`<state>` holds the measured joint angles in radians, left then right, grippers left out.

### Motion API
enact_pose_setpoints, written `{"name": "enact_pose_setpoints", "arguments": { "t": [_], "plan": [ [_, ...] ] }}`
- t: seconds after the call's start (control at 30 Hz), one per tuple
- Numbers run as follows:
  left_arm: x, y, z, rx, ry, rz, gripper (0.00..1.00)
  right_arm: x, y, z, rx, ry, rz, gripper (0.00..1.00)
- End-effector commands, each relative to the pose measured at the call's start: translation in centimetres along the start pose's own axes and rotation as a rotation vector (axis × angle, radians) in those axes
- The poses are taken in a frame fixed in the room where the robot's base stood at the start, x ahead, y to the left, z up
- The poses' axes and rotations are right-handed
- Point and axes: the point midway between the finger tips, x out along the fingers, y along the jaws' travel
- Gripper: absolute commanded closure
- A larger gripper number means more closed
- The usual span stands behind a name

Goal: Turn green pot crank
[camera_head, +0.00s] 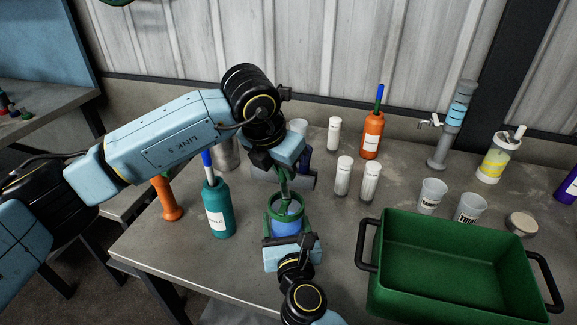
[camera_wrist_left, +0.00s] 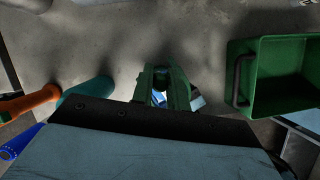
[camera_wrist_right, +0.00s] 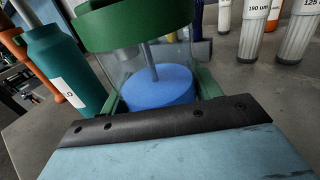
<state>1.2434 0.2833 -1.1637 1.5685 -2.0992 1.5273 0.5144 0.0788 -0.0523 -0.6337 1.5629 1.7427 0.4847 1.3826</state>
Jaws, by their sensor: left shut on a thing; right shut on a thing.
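The green pot (camera_head: 285,226) stands at the table's front, with a green rim, clear wall and blue inside. In the right wrist view the pot (camera_wrist_right: 138,30) shows its rim, a grey rod and a blue disc. My left gripper (camera_head: 287,176) comes down from above and is shut on the green crank (camera_head: 284,190) over the pot.
A teal bottle (camera_head: 217,215) and an orange bottle (camera_head: 168,200) stand left of the pot. A green crate (camera_head: 455,250) stands at right. White-capped jars (camera_head: 343,175), an orange bottle (camera_head: 371,138) and clear cups (camera_head: 432,195) stand behind.

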Motion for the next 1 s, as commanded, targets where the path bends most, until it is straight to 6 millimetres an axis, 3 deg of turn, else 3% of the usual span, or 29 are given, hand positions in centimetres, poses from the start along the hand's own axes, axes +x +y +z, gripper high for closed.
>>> {"name": "enact_pose_setpoints", "arguments": {
  "t": [1.0],
  "plan": [
    [-1.4, 1.0, -3.2, -0.892, 0.001, 0.369, 1.0, 0.0, -0.2, -0.1, 0.0, 0.002, -0.004, 0.7]
  ]
}}
